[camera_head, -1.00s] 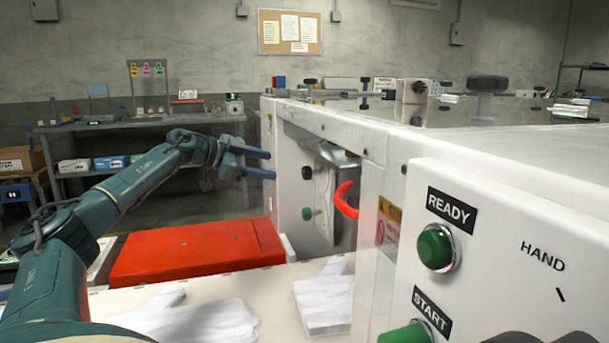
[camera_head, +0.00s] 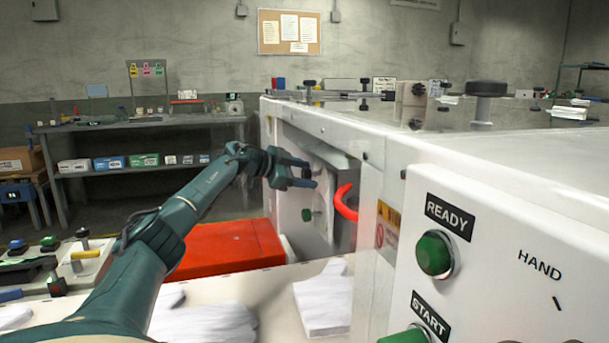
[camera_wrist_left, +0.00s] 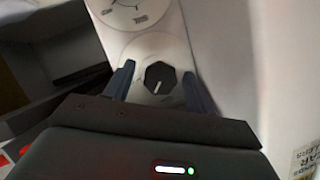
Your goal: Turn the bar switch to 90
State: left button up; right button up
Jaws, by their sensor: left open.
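The switch knob (camera_wrist_left: 159,78) is black and many-sided with a white pointer line, on a round pale plate in the left wrist view. My left gripper (camera_wrist_left: 159,71) is open, with one finger on each side of the knob; contact cannot be told. In the head view my left gripper (camera_head: 312,174) is at the white machine's side panel (camera_head: 292,233) and hides the knob. Part of a second dial (camera_wrist_left: 130,12) with scale marks shows beyond the knob in the wrist view. My right gripper is not in view.
A green knob (camera_head: 307,215) sits just below the gripper, and a red curved handle (camera_head: 345,203) stands to its right. The machine's front panel has a green READY button (camera_head: 435,254). A red box (camera_head: 228,250) and white gloves (camera_head: 323,303) lie below.

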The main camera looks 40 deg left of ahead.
pick_arm(q)
jog(key=shift+w, duration=0.15)
jog(key=c, duration=1)
jog(key=shift+o, duration=0.2)
